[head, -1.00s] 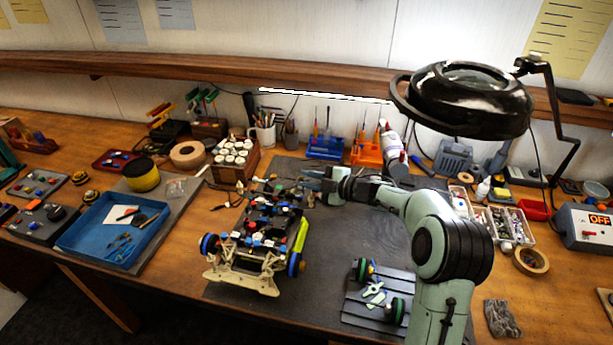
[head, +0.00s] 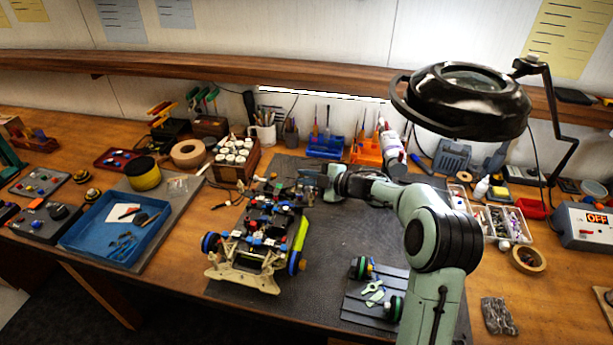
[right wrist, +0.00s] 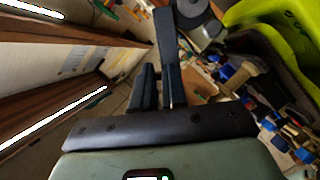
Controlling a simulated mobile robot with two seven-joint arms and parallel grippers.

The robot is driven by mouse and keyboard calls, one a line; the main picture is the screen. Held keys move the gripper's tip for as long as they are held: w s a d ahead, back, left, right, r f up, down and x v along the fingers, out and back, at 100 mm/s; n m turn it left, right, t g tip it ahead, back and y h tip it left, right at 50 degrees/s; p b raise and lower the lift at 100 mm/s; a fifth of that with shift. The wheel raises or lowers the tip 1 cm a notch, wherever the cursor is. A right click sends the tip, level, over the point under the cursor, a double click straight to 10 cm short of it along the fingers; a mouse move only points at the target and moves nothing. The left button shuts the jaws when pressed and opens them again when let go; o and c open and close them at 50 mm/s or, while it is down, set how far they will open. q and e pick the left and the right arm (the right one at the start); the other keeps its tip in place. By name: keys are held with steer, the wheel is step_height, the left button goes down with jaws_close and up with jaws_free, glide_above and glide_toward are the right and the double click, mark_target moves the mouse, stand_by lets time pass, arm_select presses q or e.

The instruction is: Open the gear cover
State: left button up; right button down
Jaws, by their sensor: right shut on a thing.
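The RC car (head: 250,250) stands on the dark mat, with a cream bumper at the near end, blue-rimmed wheels and a yellow-green side panel (head: 301,233). The panel also fills the upper right of the right wrist view (right wrist: 285,25). My right gripper (head: 312,179) reaches in from the right to the car's far right end. Its dark fingers (right wrist: 158,85) are close together, shut on a small part there, apparently the gear cover. The fingers largely hide that part, and its hinge and angle cannot be made out. My left gripper is not in view.
A magnifier lamp (head: 470,100) hangs over the back right. A rack of white-capped jars (head: 235,160) stands behind the car. Loose wheels and parts lie on a grey slatted tray (head: 362,310) to its right. The mat (head: 335,235) between is clear.

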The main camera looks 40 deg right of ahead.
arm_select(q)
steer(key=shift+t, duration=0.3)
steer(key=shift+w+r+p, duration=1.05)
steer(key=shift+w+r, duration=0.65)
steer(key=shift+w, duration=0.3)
arm_select(e)
steer(key=w+d+r+m+g+y, duration=0.2)
steer(key=w+d+m+g+y, duration=0.2)
steer(key=m, duration=0.4)
steer(key=shift+d, duration=0.65)
steer(key=shift+w+m, duration=0.15)
steer(key=shift+m, duration=0.15)
steer(key=c, duration=1.5)
jaws_free()
